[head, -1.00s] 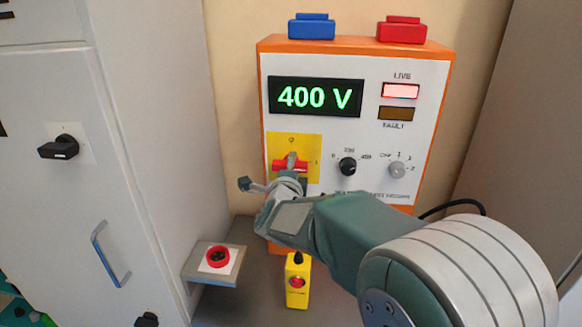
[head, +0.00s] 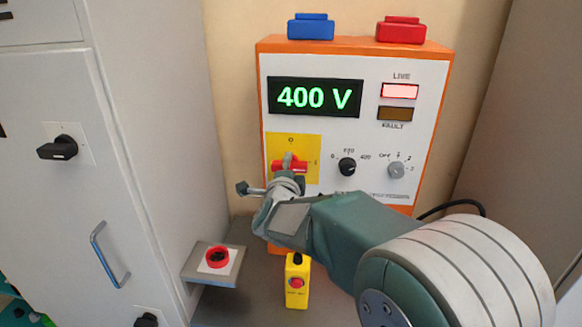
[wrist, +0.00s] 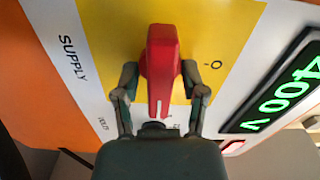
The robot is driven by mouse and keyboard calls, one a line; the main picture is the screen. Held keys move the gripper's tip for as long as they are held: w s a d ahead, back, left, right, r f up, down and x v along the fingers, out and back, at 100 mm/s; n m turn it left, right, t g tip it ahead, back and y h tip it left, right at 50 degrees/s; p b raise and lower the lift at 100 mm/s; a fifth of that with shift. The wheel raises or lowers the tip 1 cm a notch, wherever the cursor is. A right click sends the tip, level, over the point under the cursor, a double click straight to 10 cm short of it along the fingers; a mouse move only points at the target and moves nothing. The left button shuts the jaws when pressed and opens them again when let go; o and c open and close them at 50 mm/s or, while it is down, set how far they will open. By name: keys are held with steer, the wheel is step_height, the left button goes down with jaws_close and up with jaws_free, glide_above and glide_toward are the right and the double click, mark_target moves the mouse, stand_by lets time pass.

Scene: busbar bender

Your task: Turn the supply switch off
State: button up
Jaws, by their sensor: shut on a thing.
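The supply switch is a red rotary handle (wrist: 160,65) on a yellow plate (wrist: 213,30) marked "SUPPLY" in the wrist view. In the head view the red handle (head: 290,167) lies sideways on its yellow plate (head: 282,145), with its pointer toward the "I" side. My gripper (wrist: 158,78) has one finger on each side of the handle and is shut on it. In the head view my gripper (head: 289,170) hides the lower part of the plate. The green display (head: 315,97) reads 400 V and the LIVE lamp (head: 400,91) is lit.
Right of the switch are a black knob (head: 347,167) and a grey knob (head: 396,170). A yellow box with a red button (head: 297,282) stands below.

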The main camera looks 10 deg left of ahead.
steer(key=shift+s+a+f+n, duration=0.15)
steer(key=shift+f+n, duration=0.1)
steer(key=shift+n, duration=0.25)
steer(key=shift+f, duration=0.15)
stand_by(0.8)
steer(key=o, duration=0.8)
steer(key=shift+s+d+r, duration=0.1)
steer(key=shift+s+d, duration=0.1)
steer(key=shift+s, duration=2.9)
steer(key=shift+s+d+r, duration=0.1)
steer(key=shift+s+d, duration=0.05)
steer(key=shift+s, duration=2.9)
steer(key=s, duration=1.2)
steer(key=shift+d, duration=0.35)
